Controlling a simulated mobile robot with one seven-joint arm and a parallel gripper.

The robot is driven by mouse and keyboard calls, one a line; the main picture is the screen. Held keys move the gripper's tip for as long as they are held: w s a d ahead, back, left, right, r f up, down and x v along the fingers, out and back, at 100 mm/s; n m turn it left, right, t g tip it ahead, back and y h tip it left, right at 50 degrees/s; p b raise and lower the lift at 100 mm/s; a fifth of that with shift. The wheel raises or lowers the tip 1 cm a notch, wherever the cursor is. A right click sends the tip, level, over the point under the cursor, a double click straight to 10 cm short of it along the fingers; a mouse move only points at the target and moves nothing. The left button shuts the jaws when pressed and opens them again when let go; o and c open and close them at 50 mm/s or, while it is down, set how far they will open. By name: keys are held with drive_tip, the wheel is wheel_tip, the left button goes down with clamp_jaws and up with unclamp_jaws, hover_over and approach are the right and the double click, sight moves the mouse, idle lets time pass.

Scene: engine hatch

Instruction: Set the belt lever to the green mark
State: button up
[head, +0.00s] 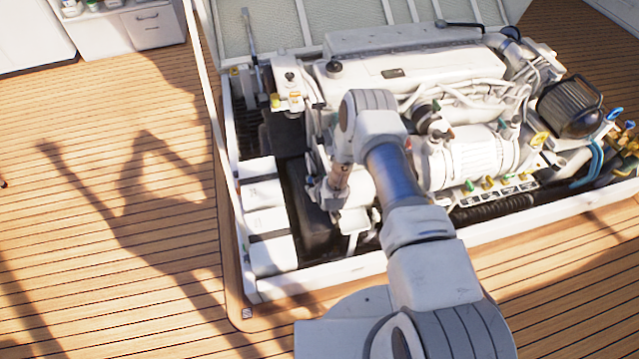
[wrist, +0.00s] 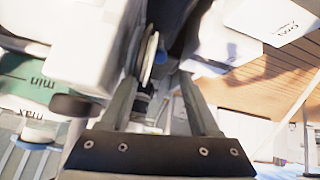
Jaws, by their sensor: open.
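I cannot clearly make out the belt lever or its green mark in either view. In the wrist view my gripper (wrist: 157,85) is open, its two dark fingers spread and pointing into a narrow gap in the engine. In the head view my arm reaches down to the front left of the white engine (head: 400,65) and hides much there.
White boxes (head: 266,224) line the left inside of the hatch. The hatch's white rim (head: 330,279) runs along the front. Coloured-handled valves (head: 488,183) sit at the right front of the engine. The wooden deck (head: 110,240) left of the hatch is clear.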

drive_tip(key=p+v, duration=0.1)
drive_tip(key=v, duration=0.3)
drive_tip(key=shift+s+d+r, duration=0.1)
drive_tip(key=shift+s+r, duration=0.1)
drive_tip(key=shift+s, duration=0.1)
idle(0.4)
